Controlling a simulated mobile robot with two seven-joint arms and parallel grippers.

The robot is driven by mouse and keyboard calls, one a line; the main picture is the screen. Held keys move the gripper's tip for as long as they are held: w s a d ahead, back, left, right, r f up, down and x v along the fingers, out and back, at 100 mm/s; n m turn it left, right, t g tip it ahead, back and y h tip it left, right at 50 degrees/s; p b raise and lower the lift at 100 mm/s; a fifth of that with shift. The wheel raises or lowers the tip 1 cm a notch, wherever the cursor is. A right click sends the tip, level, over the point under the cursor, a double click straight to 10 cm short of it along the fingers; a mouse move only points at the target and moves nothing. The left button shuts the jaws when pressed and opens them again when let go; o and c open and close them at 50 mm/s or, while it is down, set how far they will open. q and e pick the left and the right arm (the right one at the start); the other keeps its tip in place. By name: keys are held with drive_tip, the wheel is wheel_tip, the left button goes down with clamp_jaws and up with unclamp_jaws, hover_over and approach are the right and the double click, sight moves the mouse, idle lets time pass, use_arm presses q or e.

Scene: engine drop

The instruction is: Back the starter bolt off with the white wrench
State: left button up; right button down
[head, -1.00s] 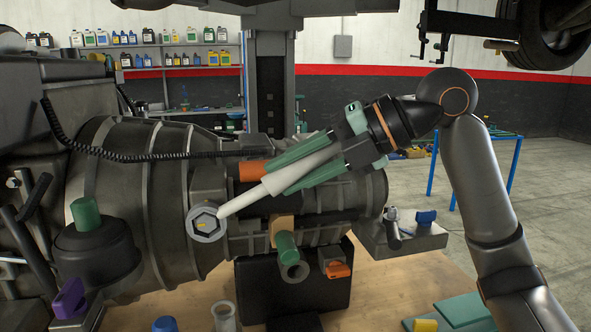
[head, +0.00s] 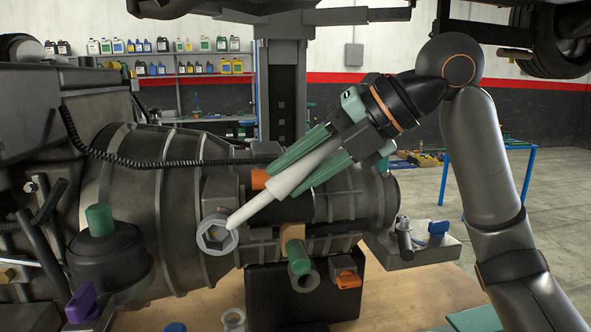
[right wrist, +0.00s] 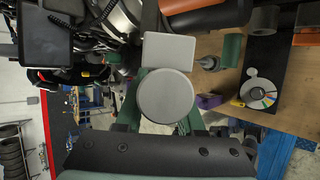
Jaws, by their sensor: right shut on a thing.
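The white wrench (head: 282,184) slants across the engine unit in the head view. My right gripper (head: 297,172) is shut on its handle, with a green finger on either side. The grey ring end (head: 217,234) of the wrench is at the starter bolt's place on the ribbed housing (head: 184,220). Inside the ring I see only a grey hexagonal shape; I cannot tell how deeply the bolt sits. In the right wrist view a round grey face (right wrist: 165,103) lies between the green fingers. My left gripper is not in view.
A green-topped dark mount (head: 100,222) and a purple knob (head: 81,303) are at the left. A green cylinder (head: 298,256) and an orange clip (head: 348,280) are below the wrench. A metal block with a blue knob (head: 438,229) is at the right.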

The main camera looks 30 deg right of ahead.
drive_tip(key=shift+s+a, duration=0.25)
drive_tip(key=shift+s, duration=0.65)
drive_tip(key=shift+s+a, duration=0.25)
drive_tip(key=shift+s, duration=0.6)
drive_tip(key=shift+s+a, duration=0.25)
drive_tip(key=shift+s, duration=0.65)
use_arm(q)
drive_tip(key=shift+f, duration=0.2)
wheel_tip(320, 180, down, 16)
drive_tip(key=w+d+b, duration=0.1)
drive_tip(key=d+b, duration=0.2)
drive_tip(key=b, duration=1.7)
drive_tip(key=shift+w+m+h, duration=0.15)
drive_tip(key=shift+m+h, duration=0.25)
use_arm(e)
drive_tip(key=s+d+f+m+t+y, duration=0.1)
drive_tip(key=d+f+m+t+y, duration=0.1)
drive_tip(key=f+y, duration=0.4)
drive_tip(key=shift+d+f+t, duration=0.6)
drive_tip(key=shift+d+f, duration=0.2)
drive_tip(key=shift+f, duration=0.4)
